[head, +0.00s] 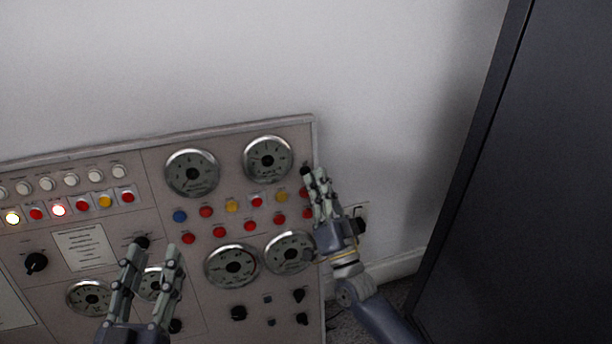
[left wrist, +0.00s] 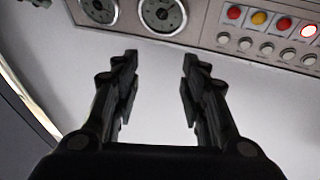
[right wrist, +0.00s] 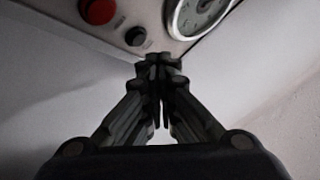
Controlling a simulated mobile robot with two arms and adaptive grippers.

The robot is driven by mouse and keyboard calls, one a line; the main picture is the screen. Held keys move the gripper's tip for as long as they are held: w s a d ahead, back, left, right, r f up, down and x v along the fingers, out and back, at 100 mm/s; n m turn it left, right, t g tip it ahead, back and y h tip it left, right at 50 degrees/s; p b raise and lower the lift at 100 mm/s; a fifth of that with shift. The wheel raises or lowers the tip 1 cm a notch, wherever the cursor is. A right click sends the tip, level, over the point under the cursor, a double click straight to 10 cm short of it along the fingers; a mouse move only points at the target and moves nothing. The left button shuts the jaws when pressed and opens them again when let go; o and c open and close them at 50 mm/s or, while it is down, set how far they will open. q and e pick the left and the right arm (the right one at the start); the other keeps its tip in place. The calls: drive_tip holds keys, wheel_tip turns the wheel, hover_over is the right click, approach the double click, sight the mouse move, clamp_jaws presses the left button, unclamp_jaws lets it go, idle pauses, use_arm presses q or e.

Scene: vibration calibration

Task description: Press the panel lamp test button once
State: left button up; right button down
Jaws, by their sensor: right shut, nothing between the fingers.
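The control panel (head: 140,165) stands against the wall, with rows of coloured lamps and buttons. Which one is the lamp test button I cannot tell, as the labels are too small to read. My right gripper (head: 314,174) is shut and empty at the panel's right edge. In the right wrist view its fingertips (right wrist: 156,60) are just below a small black button (right wrist: 135,36), beside a large red button (right wrist: 97,11). I cannot tell whether they touch the panel. My left gripper (head: 148,252) is open and empty in front of the lower panel; it also shows in the left wrist view (left wrist: 160,58).
Round gauges (head: 192,173) sit on the panel, with black knobs (head: 37,262) lower down. Two lamps glow at the left, one of them white-red (head: 59,210). A wall socket (head: 358,220) is right of my right gripper. A dark cabinet (head: 510,190) stands at the far right.

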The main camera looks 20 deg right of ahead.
use_arm(q)
drive_tip(key=shift+s+d+r+t, duration=0.1)
drive_tip(key=shift+s+r+t, duration=0.15)
drive_tip(key=shift+r+t, duration=0.55)
use_arm(e)
drive_tip(key=shift+w+f, duration=0.1)
drive_tip(key=shift+w, duration=0.3)
use_arm(q)
drive_tip(key=shift+r, duration=0.2)
use_arm(e)
drive_tip(key=shift+w, duration=0.1)
idle(0.3)
use_arm(q)
drive_tip(key=shift+s+d+r+h+b, duration=0.15)
drive_tip(key=shift+r+h, duration=0.1)
drive_tip(key=shift+r, duration=0.2)
drive_tip(key=shift+s+a+r+h+b, duration=0.15)
drive_tip(key=shift+r+h, duration=0.1)
drive_tip(key=shift+r, duration=0.2)
use_arm(e)
drive_tip(key=shift+w, duration=0.3)
